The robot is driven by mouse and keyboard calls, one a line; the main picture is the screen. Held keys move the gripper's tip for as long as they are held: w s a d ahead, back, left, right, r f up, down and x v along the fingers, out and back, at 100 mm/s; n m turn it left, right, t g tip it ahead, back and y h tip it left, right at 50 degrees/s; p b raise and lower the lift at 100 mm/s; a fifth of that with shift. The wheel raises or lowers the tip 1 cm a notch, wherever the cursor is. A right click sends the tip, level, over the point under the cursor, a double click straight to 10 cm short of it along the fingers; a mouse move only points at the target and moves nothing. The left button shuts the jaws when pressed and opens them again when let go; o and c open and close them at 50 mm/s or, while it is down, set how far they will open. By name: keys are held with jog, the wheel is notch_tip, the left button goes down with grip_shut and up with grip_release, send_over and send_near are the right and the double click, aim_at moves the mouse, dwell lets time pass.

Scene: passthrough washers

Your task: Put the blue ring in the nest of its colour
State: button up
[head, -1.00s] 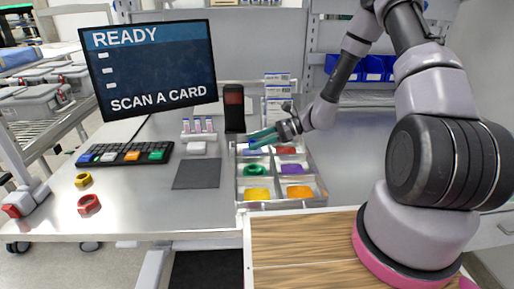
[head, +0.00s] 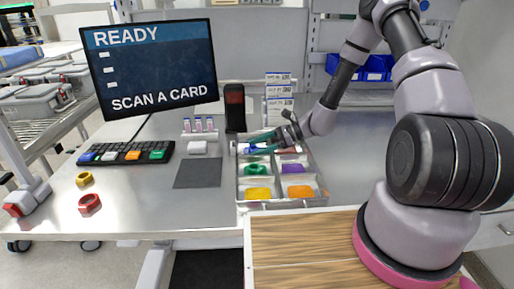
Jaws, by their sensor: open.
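A divided tray (head: 241,195) stands at the right of the bench. Its back-left compartment shows blue (head: 246,151), partly hidden by my fingers; I cannot tell whether this is the blue ring, its nest, or both. My gripper (head: 258,144) reaches in from the right with its green fingers over the tray's back row. It is open, and nothing is clearly seen between the fingers. No blue ring shows elsewhere on the bench.
A green ring (head: 255,169) lies in the tray's middle-left compartment, beside a purple one. Yellow and orange compartments are in front. A yellow ring (head: 84,179) and a red ring (head: 89,203) lie at the bench's left. A monitor (head: 152,68) and keyboard (head: 125,153) stand behind.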

jog(key=v, duration=1.2)
jog(key=shift+r, duration=0.1)
jog(key=s+d+r+n+t+h, duration=0.2)
jog(key=s+r, duration=0.5)
jog(key=r, duration=0.4)
jog(key=s+d+r+n+t+h, duration=0.2)
jog(key=s+r+n+h, duration=0.3)
jog(key=r, duration=0.6)
jog(key=s+d+r+n+t+h, duration=0.3)
jog(key=s+r+n, duration=0.3)
jog(key=r, duration=0.6)
jog(key=shift+s+d+n+h, duration=0.4)
jog(key=shift+s+d+h, duration=0.35)
jog(key=shift+s, duration=0.65)
